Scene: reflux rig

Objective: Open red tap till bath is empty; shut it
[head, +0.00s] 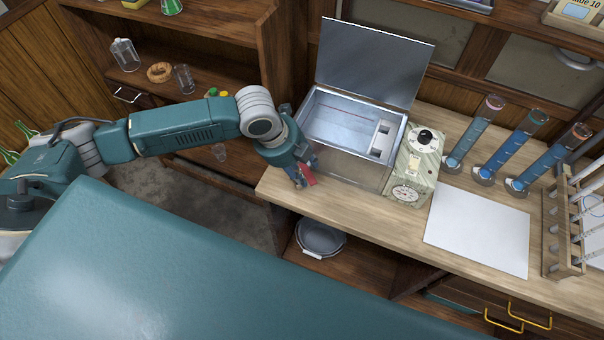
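The bath is a metal box (345,166) on the wooden bench, with its lid (370,62) standing open. Its inside looks pale blue-grey, with a thin reddish line on the far wall; I cannot tell the water level for sure. The red tap (308,175) shows at the bath's lower left front corner. My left gripper (304,170) is right at the tap, with its fingers close around the red part. Whether they press on it is too small to tell. The gripper partly hides the tap. My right gripper is not in view.
A grey bucket (320,238) stands on the shelf below the bench edge, below the tap. A control box with dials (413,168) adjoins the bath. White paper (477,228), blue-filled cylinders (503,150) and a wooden tube rack (562,222) stand to the right.

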